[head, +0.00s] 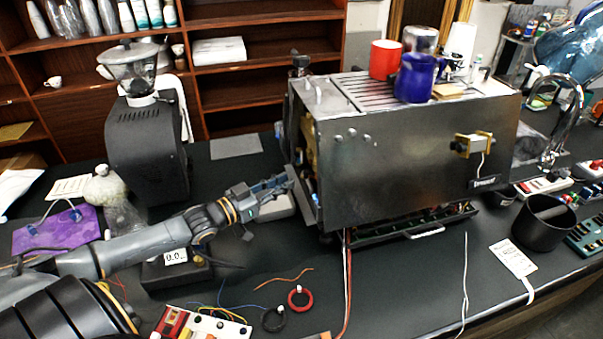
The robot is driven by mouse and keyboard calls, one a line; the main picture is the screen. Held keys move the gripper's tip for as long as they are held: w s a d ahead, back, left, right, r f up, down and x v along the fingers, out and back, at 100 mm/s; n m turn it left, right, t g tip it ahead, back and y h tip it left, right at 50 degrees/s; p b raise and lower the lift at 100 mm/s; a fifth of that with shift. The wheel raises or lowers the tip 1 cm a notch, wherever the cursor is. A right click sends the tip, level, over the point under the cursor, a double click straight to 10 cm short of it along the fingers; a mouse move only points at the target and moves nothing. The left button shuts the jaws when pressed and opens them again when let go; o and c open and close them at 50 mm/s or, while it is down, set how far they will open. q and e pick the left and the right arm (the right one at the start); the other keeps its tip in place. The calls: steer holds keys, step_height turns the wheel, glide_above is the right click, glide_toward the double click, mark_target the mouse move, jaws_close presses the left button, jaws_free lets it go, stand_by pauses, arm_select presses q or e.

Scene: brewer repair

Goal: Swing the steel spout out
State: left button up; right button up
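The steel brewer (400,150) stands on the dark counter with its broad side panel toward me. My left gripper (278,185) reaches in from the left to the brewer's left end, beside its lower edge. Its fingers are small and dark against the machine, so whether they are open, shut or touching it is unclear. I cannot make out a steel spout at that end; the gripper and the panel edge cover part of it. A chrome gooseneck tap (568,105) stands at the far right, apart from the brewer. My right gripper is not in view.
A black grinder (148,145) stands behind my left arm. A red mug (385,59) and a blue jug (415,78) sit on the brewer. A scale (176,268), wires and red and black rings (300,297) lie in front. A black bin (543,223) stands right.

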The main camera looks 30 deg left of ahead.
mark_target(302, 174)
arm_select(q)
steer(key=shift+p+x, duration=0.4)
steer(key=shift+x, duration=2.95)
steer(key=shift+s, duration=0.1)
jaws_close()
